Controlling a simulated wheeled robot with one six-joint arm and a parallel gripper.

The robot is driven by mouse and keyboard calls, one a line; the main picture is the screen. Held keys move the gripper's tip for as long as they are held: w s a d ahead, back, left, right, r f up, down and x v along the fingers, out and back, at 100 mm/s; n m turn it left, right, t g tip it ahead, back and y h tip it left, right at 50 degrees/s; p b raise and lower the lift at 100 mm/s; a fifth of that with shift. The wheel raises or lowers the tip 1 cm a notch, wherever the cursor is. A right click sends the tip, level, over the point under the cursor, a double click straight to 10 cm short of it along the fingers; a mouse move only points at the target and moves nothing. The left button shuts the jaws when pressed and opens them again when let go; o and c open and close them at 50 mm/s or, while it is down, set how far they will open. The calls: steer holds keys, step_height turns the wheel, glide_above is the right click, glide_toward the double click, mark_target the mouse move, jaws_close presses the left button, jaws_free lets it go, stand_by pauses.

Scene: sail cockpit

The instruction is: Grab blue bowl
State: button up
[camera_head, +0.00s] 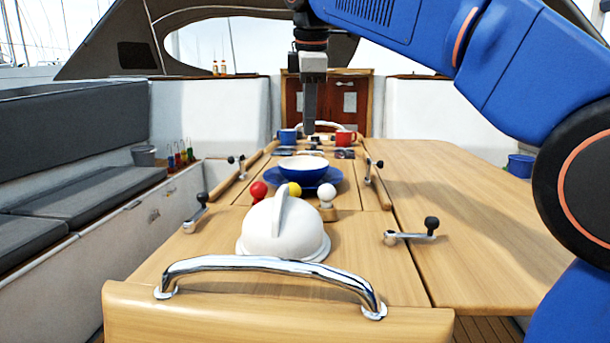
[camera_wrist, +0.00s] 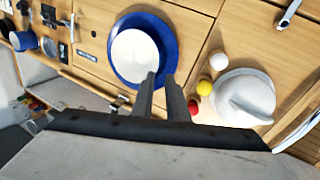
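The blue bowl (camera_head: 302,172), blue outside and white inside, sits upright on a blue plate (camera_head: 335,180) in the middle of the wooden table. In the wrist view the bowl (camera_wrist: 134,56) shows its white inside, with the blue plate (camera_wrist: 169,42) around it. My gripper (camera_head: 309,130) points down, above the table, and appears higher than the bowl in the head view. In the wrist view my gripper's fingers (camera_wrist: 161,76) are apart with nothing between them, and their tips overlap the near edge of the bowl and plate.
Red (camera_head: 259,190), yellow (camera_head: 294,189) and white (camera_head: 327,193) balls stand close in front of the plate. A white dome (camera_head: 282,235) is nearer. Blue (camera_head: 288,136) and red (camera_head: 346,137) mugs stand behind. Winch handles (camera_head: 412,234) flank the table; its right leaf is clear.

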mark_target(306, 177)
steer(key=x, duration=1.4)
steer(key=shift+a, duration=0.1)
steer(key=shift+r, duration=0.1)
jaws_close()
